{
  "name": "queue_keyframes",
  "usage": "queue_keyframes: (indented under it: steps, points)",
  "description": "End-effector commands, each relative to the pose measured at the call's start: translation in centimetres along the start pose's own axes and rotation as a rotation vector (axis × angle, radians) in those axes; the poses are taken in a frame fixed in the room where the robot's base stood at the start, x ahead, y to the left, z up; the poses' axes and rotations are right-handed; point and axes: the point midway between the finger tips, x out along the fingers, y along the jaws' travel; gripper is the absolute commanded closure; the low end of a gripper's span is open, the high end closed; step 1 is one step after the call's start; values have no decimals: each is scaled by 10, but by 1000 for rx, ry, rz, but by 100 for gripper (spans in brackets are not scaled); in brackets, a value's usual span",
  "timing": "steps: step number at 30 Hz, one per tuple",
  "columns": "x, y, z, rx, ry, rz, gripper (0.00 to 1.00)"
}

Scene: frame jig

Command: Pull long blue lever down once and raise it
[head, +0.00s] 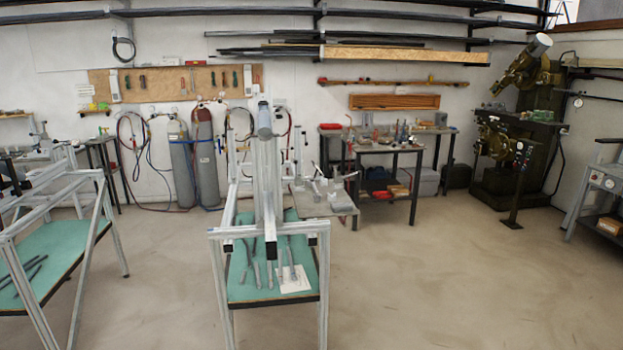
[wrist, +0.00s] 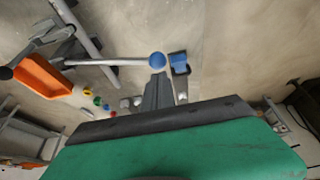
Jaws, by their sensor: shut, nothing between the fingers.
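A long pale rod with a blue ball (wrist: 157,59) at its tip lies nearly level across the upper middle of the wrist view. I take it for the long blue lever. A shorter blue-ended piece (wrist: 180,64) sits just to the right of the ball. My gripper (wrist: 159,78) appears as a tapered grey shape pointing up, shut and empty, just below the blue ball in the picture. Whether it touches the ball cannot be told. The lever and my gripper cannot be made out in the head view.
A green surface with a dark edge (wrist: 170,123) fills the bottom of the wrist view. An orange tray (wrist: 45,76) and several small coloured knobs (wrist: 97,101) are at left. The head view shows an aluminium frame stand (head: 324,270) ahead and open floor (head: 430,270) at right.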

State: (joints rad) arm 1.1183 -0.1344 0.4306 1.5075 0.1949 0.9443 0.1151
Motion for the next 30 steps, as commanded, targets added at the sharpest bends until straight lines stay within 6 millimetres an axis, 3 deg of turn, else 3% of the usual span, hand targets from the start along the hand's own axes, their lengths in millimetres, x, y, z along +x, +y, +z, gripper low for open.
queue_keyframes:
  steps: [30]
  points:
    - [40,0,17,1,-3,1,100]
